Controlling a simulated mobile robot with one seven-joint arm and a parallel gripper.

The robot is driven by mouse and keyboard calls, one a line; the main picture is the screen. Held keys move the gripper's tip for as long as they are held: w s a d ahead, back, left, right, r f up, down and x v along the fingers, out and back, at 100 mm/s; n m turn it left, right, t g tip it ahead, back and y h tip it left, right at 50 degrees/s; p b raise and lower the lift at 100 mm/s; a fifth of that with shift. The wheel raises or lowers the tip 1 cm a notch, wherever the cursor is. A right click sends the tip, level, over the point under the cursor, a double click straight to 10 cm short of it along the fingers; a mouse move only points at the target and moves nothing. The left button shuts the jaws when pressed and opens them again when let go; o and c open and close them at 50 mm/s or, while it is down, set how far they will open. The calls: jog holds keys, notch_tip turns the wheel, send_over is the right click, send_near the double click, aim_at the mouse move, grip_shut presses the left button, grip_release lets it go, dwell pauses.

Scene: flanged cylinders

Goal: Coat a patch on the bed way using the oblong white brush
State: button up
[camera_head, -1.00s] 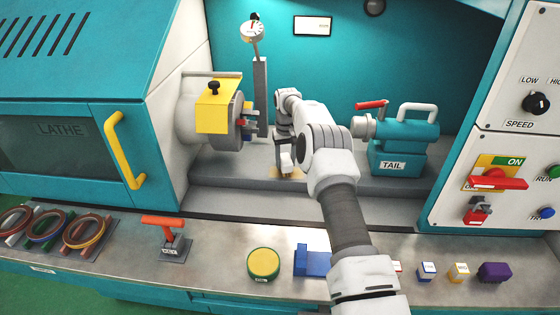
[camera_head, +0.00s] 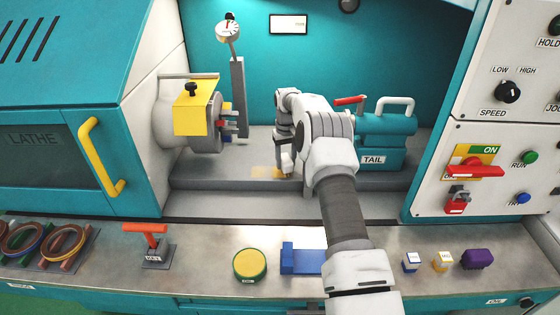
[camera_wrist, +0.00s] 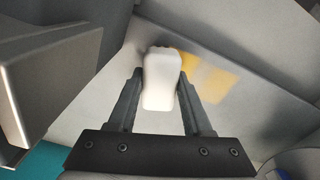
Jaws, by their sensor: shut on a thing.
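My gripper (camera_wrist: 160,88) is shut on the oblong white brush (camera_wrist: 160,75), which sits between the two dark fingers in the wrist view. In the head view the brush (camera_head: 287,163) points down at the grey bed way (camera_head: 215,183), below the chuck and tailstock. A yellowish coated patch (camera_head: 264,172) shows on the bed way beside the brush; in the wrist view this patch (camera_wrist: 208,77) lies just right of the brush. I cannot tell for sure whether the brush tip touches the surface.
The chuck (camera_head: 207,120) with a yellow guard is left of my arm, the tailstock (camera_head: 385,140) right. A dial gauge (camera_head: 229,32) stands behind.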

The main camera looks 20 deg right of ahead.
jog(key=shift+w+a+r, duration=0.1)
jog(key=shift+w+a, duration=0.15)
jog(key=shift+a, duration=0.45)
jog(key=shift+w+a+f, duration=0.1)
jog(key=shift+w+a, duration=0.15)
jog(key=shift+a, duration=0.5)
jog(key=shift+w+a+r, duration=0.1)
jog(key=shift+w+a, duration=0.15)
jog(key=shift+a, duration=0.45)
jog(key=shift+w+a+p, duration=0.2)
jog(key=shift+w+a, duration=0.15)
jog(key=shift+a, duration=0.85)
jog(key=shift+w+a+p, duration=0.15)
jog(key=shift+w+a, duration=0.2)
jog(key=shift+a, duration=0.85)
jog(key=shift+w+a+p, duration=0.2)
jog(key=shift+w+a, duration=0.15)
jog(key=shift+a, duration=0.85)
notch_tip(320, 180, up, 9)
jog(key=p, duration=0.8)
jog(key=shift+d, duration=0.1)
